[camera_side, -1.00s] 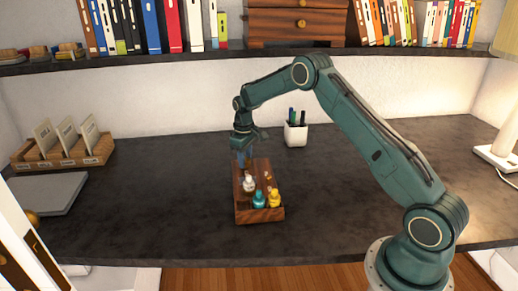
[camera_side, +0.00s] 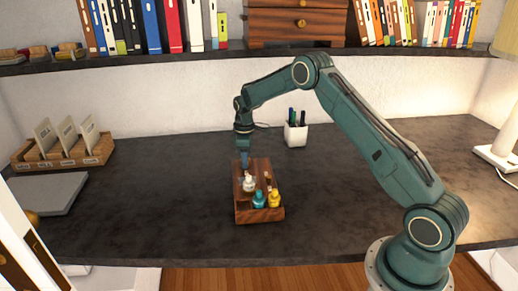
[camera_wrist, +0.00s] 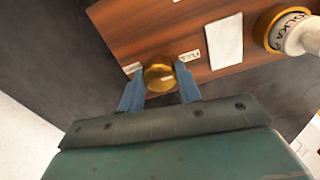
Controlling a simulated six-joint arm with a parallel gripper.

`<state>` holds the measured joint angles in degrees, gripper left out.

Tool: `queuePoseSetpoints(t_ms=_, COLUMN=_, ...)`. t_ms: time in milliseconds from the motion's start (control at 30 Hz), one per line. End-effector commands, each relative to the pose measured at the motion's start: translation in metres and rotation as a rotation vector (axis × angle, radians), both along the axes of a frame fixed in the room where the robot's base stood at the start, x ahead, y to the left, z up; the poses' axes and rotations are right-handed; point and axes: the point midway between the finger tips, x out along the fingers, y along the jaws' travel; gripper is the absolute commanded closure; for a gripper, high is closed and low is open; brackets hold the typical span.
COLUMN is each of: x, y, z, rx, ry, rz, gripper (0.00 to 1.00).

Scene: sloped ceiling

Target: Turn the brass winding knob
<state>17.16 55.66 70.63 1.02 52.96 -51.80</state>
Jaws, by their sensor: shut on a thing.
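The brass winding knob (camera_wrist: 159,76) is a round, shiny dome on the wooden box, seen in the wrist view. My gripper (camera_wrist: 160,84) has its two blue fingers on either side of the knob and is shut on it. In the side view my gripper (camera_side: 244,163) points down at the far left end of the wooden box (camera_side: 258,215), and the knob is hidden there.
A pen cup (camera_side: 296,134) is behind right. A card rack (camera_side: 62,150) and a grey slab (camera_side: 48,193) lie left. The dark desk around the box is mostly clear.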

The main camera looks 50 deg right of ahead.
Motion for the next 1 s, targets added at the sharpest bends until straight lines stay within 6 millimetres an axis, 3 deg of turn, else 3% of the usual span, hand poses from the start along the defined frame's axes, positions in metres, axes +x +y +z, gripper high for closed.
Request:
queuePoseSetpoints(t_ms=133, x=0.001, y=0.0, z=0.001, rx=-0.001, ry=-0.003, rz=0.0, gripper=0.89)
queuePoseSetpoints(t_ms=167, x=0.001, y=0.0, z=0.001, rx=-0.001, ry=-0.003, rz=0.0, gripper=0.62)
queuePoseSetpoints(t_ms=267, x=0.001, y=0.0, z=0.001, rx=-0.001, ry=-0.003, rz=-0.001, gripper=0.44)
queuePoseSetpoints(t_ms=667, x=0.0, y=0.0, z=0.003, rx=0.0, ry=-0.001, rz=-0.001, gripper=0.44)
queuePoseSetpoints(t_ms=1000, x=0.001, y=0.0, z=0.035, rx=-0.001, ry=-0.004, rz=-0.001, gripper=0.44)
